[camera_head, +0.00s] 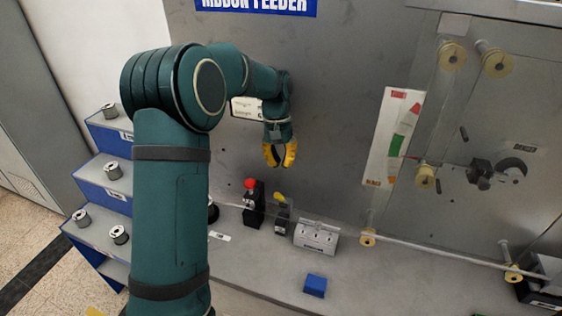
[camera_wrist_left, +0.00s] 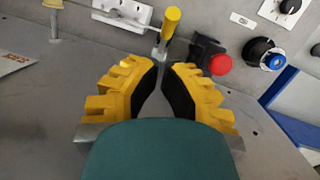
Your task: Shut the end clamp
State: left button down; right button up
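A small clamp with a yellow handle (camera_head: 281,199) stands on the grey bench below my left gripper; I take it for the end clamp. Its handle sticks up, and in the left wrist view the yellow handle (camera_wrist_left: 171,24) lies just beyond the fingertips. My left gripper (camera_head: 280,158) points down above the clamp, apart from it. In the left wrist view the left gripper (camera_wrist_left: 164,68) has a narrow gap between its black pads, with nothing in it. The clamp's jaw is too small to read. My right gripper is not in view.
A black unit with a red knob (camera_head: 250,184) stands close left of the clamp. A white block (camera_head: 316,237) stands to its right. A blue block (camera_head: 315,285) lies nearer the bench front. Blue steps (camera_head: 100,180) with metal spools are at left. The back panel rises behind.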

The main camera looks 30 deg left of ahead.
aim_at(282, 200)
pick_arm(q)
jog(key=x, duration=0.7)
jog(key=shift+f, duration=0.15)
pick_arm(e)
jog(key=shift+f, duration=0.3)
pick_arm(q)
jog(key=shift+s+f+b, duration=0.1)
jog(key=shift+b, duration=0.25)
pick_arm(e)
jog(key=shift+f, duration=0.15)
pick_arm(q)
jog(key=shift+s+f+b, duration=0.1)
jog(key=shift+s+b, duration=0.05)
jog(key=shift+b, duration=0.15)
jog(key=shift+s+d+t, duration=0.15)
jog(key=shift+d+t, duration=0.05)
jog(key=shift+t, duration=0.1)
jog(key=shift+a+b, duration=0.15)
jog(key=shift+b, duration=0.15)
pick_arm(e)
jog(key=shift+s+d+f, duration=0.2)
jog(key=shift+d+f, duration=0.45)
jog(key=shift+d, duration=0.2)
